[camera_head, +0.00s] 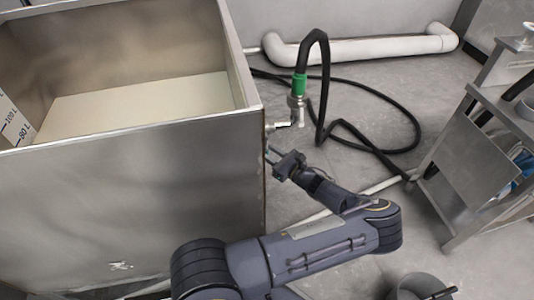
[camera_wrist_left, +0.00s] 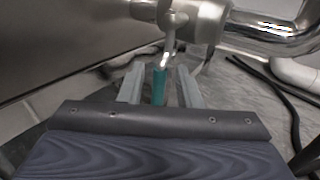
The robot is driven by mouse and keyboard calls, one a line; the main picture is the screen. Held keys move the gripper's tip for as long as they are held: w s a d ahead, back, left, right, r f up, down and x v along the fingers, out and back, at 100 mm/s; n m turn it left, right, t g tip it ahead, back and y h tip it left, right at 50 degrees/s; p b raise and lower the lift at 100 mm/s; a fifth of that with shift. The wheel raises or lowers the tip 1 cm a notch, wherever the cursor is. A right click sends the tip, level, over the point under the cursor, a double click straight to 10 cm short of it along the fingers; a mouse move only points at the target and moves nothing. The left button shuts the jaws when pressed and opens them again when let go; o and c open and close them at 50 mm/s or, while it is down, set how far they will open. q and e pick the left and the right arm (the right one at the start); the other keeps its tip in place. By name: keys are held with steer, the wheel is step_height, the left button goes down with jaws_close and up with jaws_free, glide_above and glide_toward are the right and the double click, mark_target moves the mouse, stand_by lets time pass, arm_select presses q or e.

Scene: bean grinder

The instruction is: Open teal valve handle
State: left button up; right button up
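The teal valve handle (camera_wrist_left: 159,86) shows in the left wrist view, hanging below a metal valve body (camera_wrist_left: 198,20) on a pale bent lever. My left gripper (camera_head: 273,153) is open beside the tank's right wall in the head view, just below the metal valve (camera_head: 296,108). In the wrist view, its two fingers stand on either side of the teal handle, with visible gaps at both sides. The handle's teal part cannot be made out clearly in the head view. My right gripper is not in view.
A large metal tank (camera_head: 140,195) with pale contents stands at left. A green connector (camera_head: 299,85) joins a black hose (camera_head: 322,90) that loops on the floor. A white pipe (camera_head: 360,48) runs behind; a metal stand (camera_head: 470,165) is at right. A bucket (camera_head: 422,285) sits at bottom.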

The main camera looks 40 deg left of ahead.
arm_select(q)
steer(key=shift+w+a, duration=0.1)
steer(key=shift+a, duration=0.7)
jaws_close()
